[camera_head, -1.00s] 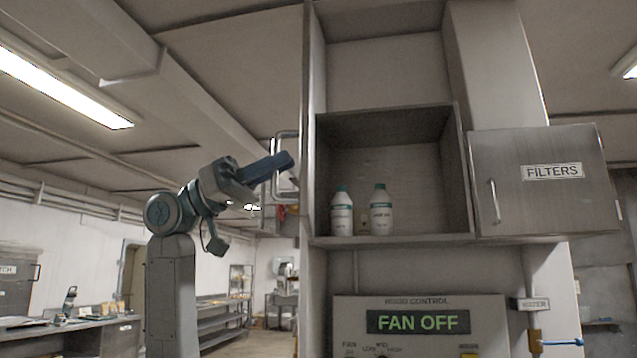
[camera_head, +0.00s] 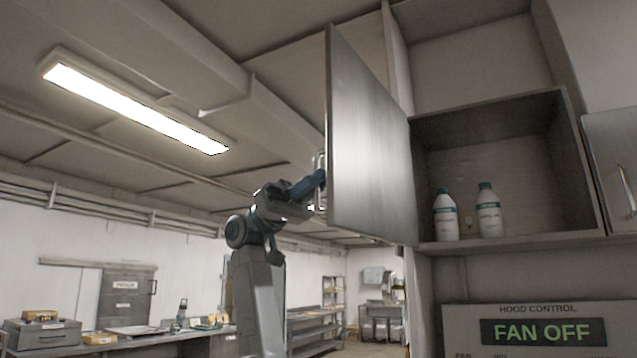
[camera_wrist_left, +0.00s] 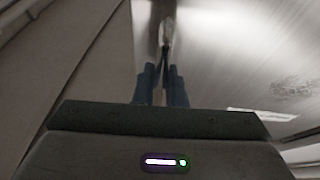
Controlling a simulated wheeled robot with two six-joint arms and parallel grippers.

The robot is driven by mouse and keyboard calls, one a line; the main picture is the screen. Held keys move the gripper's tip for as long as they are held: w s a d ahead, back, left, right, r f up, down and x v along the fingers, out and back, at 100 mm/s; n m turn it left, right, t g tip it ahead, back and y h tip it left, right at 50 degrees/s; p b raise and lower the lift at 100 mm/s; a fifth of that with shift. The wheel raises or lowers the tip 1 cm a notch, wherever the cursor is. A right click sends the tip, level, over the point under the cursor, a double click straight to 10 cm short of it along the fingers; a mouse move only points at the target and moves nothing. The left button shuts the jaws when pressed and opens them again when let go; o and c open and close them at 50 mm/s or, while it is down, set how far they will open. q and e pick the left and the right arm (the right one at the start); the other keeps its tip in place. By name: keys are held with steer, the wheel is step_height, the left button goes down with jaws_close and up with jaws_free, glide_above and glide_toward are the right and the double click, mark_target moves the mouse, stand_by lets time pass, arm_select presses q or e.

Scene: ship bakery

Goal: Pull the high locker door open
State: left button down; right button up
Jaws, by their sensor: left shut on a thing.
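The high locker door (camera_head: 368,140) stands open, swung out from the left side of the high locker (camera_head: 500,165), with its plain inner face showing. Its bar handle (camera_head: 319,165) is on the outer face, near the free edge. My left gripper (camera_head: 314,186) is shut on this handle, partly hidden behind the door edge. In the left wrist view, my left gripper's blue fingers (camera_wrist_left: 161,82) close around the handle (camera_wrist_left: 166,35), with the metal door face (camera_wrist_left: 235,50) beside it. My right gripper is not in view.
White bottles (camera_head: 445,215) stand inside the open locker. A closed locker (camera_head: 612,165) with a handle is at the right edge. The hood control panel (camera_head: 540,325) is below. A ceiling lamp (camera_head: 135,105) hangs at upper left. A counter (camera_head: 160,340) stands at lower left.

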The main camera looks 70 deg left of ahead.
arm_select(q)
steer(key=c, duration=1.5)
jaws_free()
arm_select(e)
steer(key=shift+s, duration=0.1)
arm_select(q)
steer(key=shift+s+a+f, duration=0.1)
steer(key=shift+a, duration=0.05)
steer(key=b+v, duration=0.2)
steer(key=v, duration=0.8)
steer(key=shift+a, duration=0.15)
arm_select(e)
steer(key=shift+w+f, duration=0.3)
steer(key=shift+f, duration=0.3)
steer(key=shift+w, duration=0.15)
